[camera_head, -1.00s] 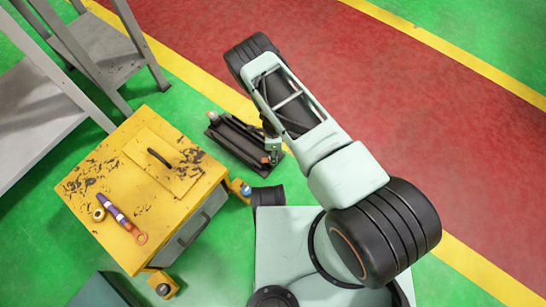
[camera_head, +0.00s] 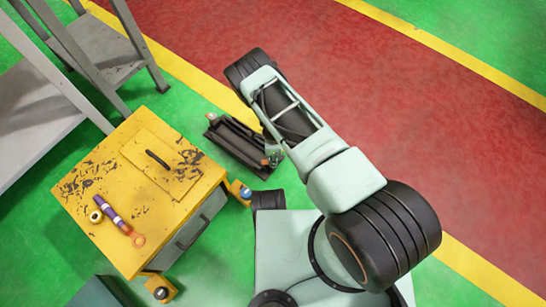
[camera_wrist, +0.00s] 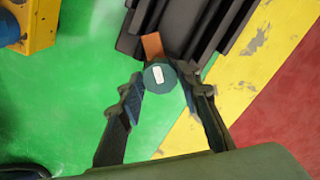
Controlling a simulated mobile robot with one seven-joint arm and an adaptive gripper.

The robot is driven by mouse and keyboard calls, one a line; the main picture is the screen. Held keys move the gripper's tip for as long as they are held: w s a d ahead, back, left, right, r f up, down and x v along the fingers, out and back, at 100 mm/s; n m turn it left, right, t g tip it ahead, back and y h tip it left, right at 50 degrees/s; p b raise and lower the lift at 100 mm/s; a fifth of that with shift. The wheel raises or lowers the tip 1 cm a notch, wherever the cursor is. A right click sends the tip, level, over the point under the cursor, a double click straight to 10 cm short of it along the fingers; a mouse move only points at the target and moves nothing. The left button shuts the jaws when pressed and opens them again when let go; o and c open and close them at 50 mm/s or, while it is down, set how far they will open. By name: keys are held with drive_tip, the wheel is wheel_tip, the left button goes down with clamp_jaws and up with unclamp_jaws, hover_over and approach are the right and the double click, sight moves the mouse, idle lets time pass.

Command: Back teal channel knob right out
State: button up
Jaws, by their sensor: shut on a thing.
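The dark channel piece (camera_head: 236,143) lies on the floor beside the yellow cabinet, and its ribbed end (camera_wrist: 190,22) fills the top of the wrist view. A round teal knob (camera_wrist: 160,76) with a small white label is at the near end of the channel, in front of an orange-brown tab (camera_wrist: 153,45). My gripper (camera_wrist: 160,88) is shut on the teal knob, one finger on each side of it. In the head view my arm hides part of the gripper and the knob. I cannot tell whether the knob is pulled out from the channel.
A worn yellow cabinet (camera_head: 125,150) on wheels stands to the left, with a purple screwdriver-like tool (camera_head: 112,213) and a yellow roll (camera_head: 96,217) on top. A grey metal bench (camera_head: 40,105) is at the far left. Green floor, a yellow line and a red lane are clear.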

drive_tip(key=shift+n, duration=0.3)
drive_tip(key=n, duration=0.6)
drive_tip(key=shift+n, duration=0.3)
drive_tip(key=n, duration=0.9)
drive_tip(key=shift+n, duration=0.4)
drive_tip(key=n, duration=0.3)
drive_tip(key=shift+n, duration=0.4)
drive_tip(key=n, duration=0.6)
drive_tip(key=shift+n, duration=0.4)
